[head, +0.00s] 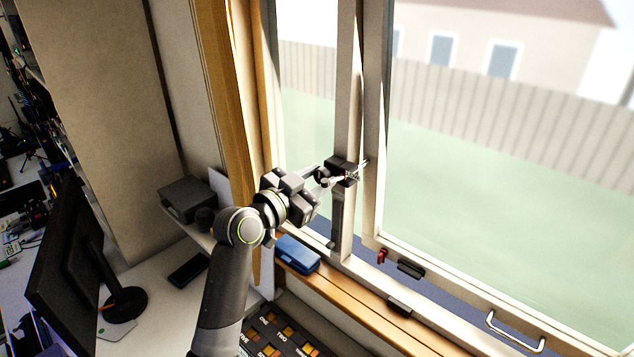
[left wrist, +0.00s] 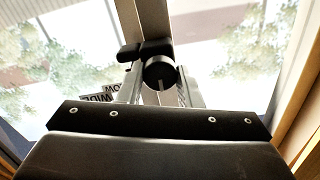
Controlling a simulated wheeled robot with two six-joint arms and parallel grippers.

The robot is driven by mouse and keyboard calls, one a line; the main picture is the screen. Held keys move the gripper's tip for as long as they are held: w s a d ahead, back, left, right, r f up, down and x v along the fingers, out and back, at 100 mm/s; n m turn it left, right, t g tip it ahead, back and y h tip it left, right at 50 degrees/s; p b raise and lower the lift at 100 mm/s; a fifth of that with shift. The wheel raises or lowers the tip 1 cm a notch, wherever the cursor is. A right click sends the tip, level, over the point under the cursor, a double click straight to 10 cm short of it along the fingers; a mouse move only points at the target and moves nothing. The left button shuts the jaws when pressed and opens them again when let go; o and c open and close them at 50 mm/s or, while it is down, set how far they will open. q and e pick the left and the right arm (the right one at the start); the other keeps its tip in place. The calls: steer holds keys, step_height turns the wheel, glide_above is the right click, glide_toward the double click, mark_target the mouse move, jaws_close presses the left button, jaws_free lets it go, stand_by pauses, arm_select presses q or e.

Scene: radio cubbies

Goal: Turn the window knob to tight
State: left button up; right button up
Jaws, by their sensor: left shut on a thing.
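The window knob (left wrist: 160,72) is a round black knob with a pale pointer line, on a black mount on the window's upright post. In the left wrist view the line points down the picture, toward my gripper. In the head view the knob's black mount (head: 341,168) is on the post, partly hidden by the gripper. My left gripper (head: 343,180) reaches it from the left and is shut on the knob. Its fingers show in the left wrist view (left wrist: 163,97), one on each side of the knob. A label with WIDE (left wrist: 97,98) is partly hidden beside it. My right gripper is out of view.
The wooden sill (head: 345,297) runs below the window, with a blue case (head: 297,254) on it. A pull handle (head: 515,333) is on the lower frame. A monitor (head: 72,265) and a grey box (head: 187,198) stand at left.

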arm_select(q)
steer(key=m+b, duration=0.3)
steer(key=b, duration=0.2)
steer(key=f+m+b, duration=0.1)
steer(key=m+b, duration=0.2)
steer(key=b, duration=0.2)
steer(key=shift+b, duration=0.4)
steer(key=m+b, duration=0.8)
steer(key=b, duration=0.2)
steer(key=shift+r, duration=0.15)
steer(key=shift+r+m+b, duration=0.15)
steer(key=shift+m+b, duration=1.5)
steer(key=shift+m, duration=0.05)
steer(key=o, duration=1)
steer(key=shift+r, duration=0.1)
